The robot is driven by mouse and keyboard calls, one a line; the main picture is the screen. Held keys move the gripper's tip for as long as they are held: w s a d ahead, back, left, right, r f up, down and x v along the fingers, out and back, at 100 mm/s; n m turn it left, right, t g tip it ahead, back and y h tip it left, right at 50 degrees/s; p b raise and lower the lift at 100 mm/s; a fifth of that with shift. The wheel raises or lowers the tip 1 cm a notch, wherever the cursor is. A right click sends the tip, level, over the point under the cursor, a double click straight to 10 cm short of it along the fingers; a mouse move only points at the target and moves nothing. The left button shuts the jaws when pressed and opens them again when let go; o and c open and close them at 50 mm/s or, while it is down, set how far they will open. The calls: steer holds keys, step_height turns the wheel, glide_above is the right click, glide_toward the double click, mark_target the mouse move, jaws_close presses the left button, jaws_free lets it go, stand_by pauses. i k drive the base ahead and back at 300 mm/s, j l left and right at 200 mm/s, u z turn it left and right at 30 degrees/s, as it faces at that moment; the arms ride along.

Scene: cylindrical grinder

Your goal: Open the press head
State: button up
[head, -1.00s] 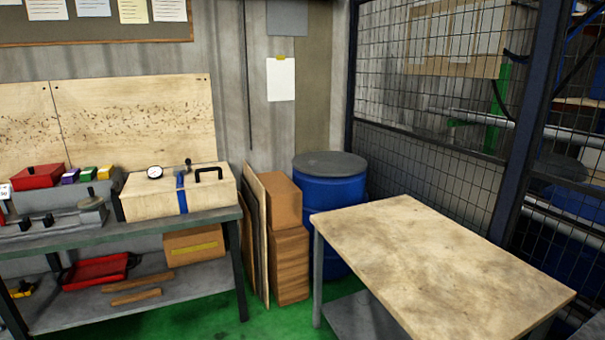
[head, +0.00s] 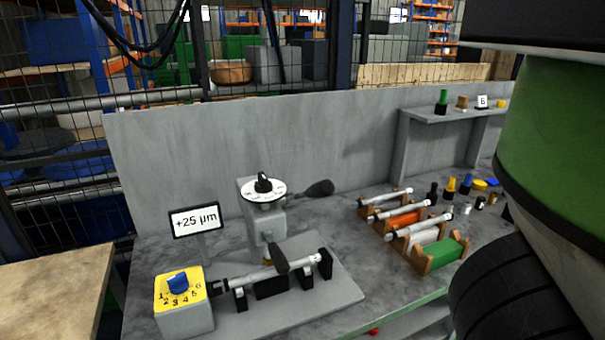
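In the head view, a small grey press-like unit (head: 265,212) stands on the grey bench. A white round dial (head: 263,190) with a black knob is on its top, and a lever with a dark oval handle (head: 319,189) points right. A second dark oval grip (head: 279,259) sits lower, in front of the unit. Below, a metal shaft (head: 249,277) lies across black supports on a grey baseplate (head: 335,292). I cannot tell for certain which part is the press head or whether it is open. My gripper is not in view.
A yellow-topped selector box (head: 186,314) with a blue knob stands front left, with a "+25 µm" display (head: 195,220) behind it. Wooden racks (head: 419,264) with shafts stand right. A grey panel (head: 170,150) backs the bench. A wooden table (head: 50,290) is at left.

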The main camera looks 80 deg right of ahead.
mark_target(267, 228)
steer(key=z, duration=1.1)
